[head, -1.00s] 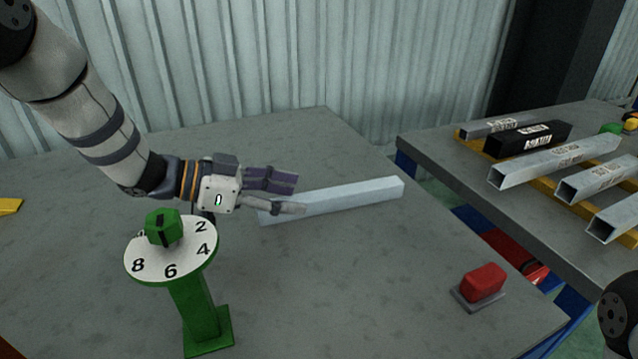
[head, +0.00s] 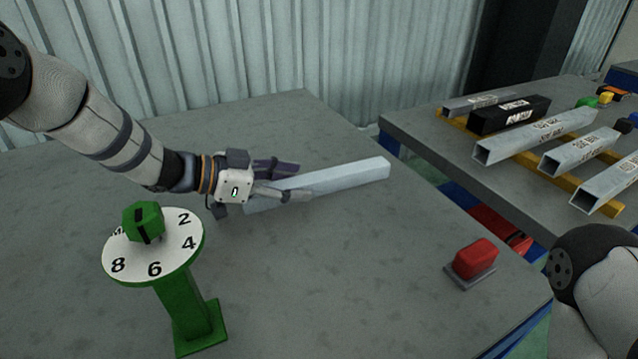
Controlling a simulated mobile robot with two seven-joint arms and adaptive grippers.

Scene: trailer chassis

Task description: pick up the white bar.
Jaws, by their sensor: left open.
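The white bar (head: 345,179) is a long, pale, square-edged bar lying on the grey table (head: 350,270), slanting up to the right. My left gripper (head: 298,182) is open at the bar's left part, with one finger on the far side and the other on the near side. The fingers and palm hide some of the bar's left end. I cannot tell whether either finger touches it. My right gripper is out of view; only part of my right arm shows at the lower right.
A green stand with a numbered white dial (head: 130,258) stands in front of my left gripper. A red button (head: 474,258) sits near the table's right edge. A second table (head: 410,128) at right holds several grey bars and a black bar (head: 510,115) on yellow supports.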

